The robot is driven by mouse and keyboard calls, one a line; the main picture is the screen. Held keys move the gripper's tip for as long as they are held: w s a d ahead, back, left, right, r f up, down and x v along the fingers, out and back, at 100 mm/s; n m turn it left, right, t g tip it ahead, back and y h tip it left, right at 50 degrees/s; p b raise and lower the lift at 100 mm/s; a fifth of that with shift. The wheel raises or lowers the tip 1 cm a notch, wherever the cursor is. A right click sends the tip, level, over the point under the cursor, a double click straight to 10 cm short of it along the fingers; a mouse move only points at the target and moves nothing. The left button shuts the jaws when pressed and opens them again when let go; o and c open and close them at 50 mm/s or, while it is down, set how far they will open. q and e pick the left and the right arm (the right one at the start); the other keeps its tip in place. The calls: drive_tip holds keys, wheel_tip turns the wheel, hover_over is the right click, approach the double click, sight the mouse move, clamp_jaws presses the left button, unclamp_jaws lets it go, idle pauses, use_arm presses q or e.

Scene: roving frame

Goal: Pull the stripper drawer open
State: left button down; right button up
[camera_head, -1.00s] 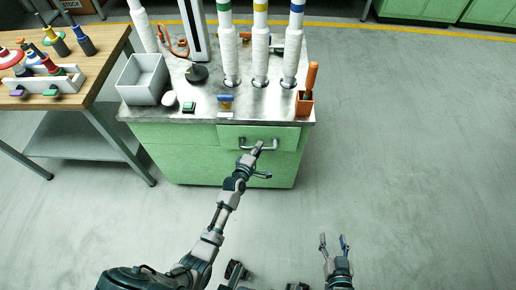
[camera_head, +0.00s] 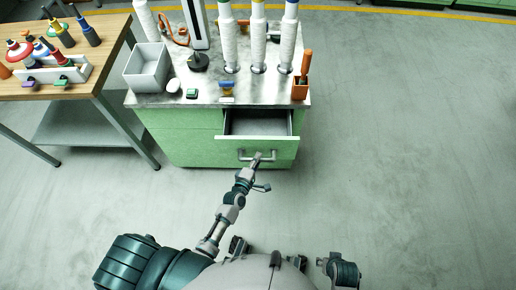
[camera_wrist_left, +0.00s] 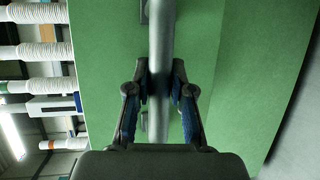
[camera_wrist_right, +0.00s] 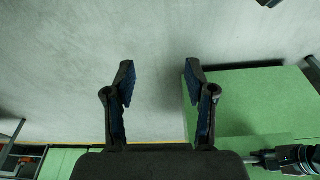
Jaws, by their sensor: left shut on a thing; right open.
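The stripper drawer (camera_head: 270,148) of the green cabinet stands pulled out, and its grey inside shows in the head view. Its green front carries a metal bar handle (camera_wrist_left: 160,60). My left gripper (camera_head: 258,157) is shut on the handle, and in the left wrist view its fingers (camera_wrist_left: 160,92) lie on both sides of the bar. My right gripper (camera_wrist_right: 158,80) is open and empty, with floor and the green cabinet (camera_wrist_right: 255,100) beyond it. Its fingers are hard to make out in the head view.
The steel cabinet top (camera_head: 205,92) holds a grey bin (camera_head: 147,70), several white wrapped cones and an orange holder (camera_head: 300,90). A wooden table (camera_head: 110,50) stands at the left. The floor (camera_head: 410,140) at the right is clear.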

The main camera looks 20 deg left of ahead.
use_arm(q)
drive_tip(key=s+d+p, duration=0.1)
drive_tip(key=s+p, duration=0.1)
drive_tip(key=s, duration=0.7)
drive_tip(key=shift+s+d+f, duration=0.2)
drive_tip(key=shift+d+f, duration=0.05)
drive_tip(key=shift+d, duration=0.1)
use_arm(e)
drive_tip(key=s+x, duration=0.1)
drive_tip(key=x, duration=0.6)
drive_tip(key=shift+f, duration=0.3)
drive_tip(key=shift+s+a, duration=0.1)
use_arm(q)
drive_tip(key=c, duration=1.1)
unclamp_jaws()
drive_tip(key=shift+o, duration=0.4)
drive_tip(key=shift+a+r, duration=0.1)
drive_tip(key=v, duration=1.2)
use_arm(e)
drive_tip(key=shift+a+r, duration=0.1)
drive_tip(key=shift+a, duration=0.1)
